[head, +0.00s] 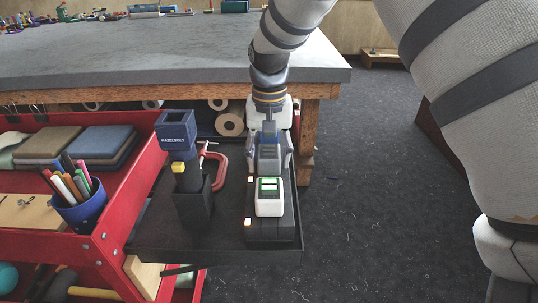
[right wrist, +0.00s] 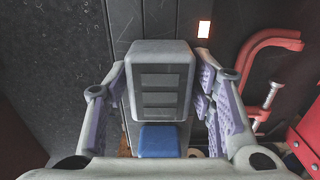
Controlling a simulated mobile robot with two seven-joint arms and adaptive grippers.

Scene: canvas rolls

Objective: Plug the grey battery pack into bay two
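The grey battery pack (head: 268,158) is between the fingers of my right gripper (head: 268,162), over the far part of the black charger (head: 271,231). In the right wrist view the pack (right wrist: 160,80) shows a ridged face, with a blue part (right wrist: 158,141) below it. A white pack with a green-marked face (head: 269,205) sits on the charger nearer to me. Whether the grey pack touches the charger is hidden. My left gripper is out of view.
A red clamp (head: 219,165) is close by. The red cart (head: 128,195) holds a pen cup (head: 82,208). A grey-topped bench (head: 160,55) stands behind.

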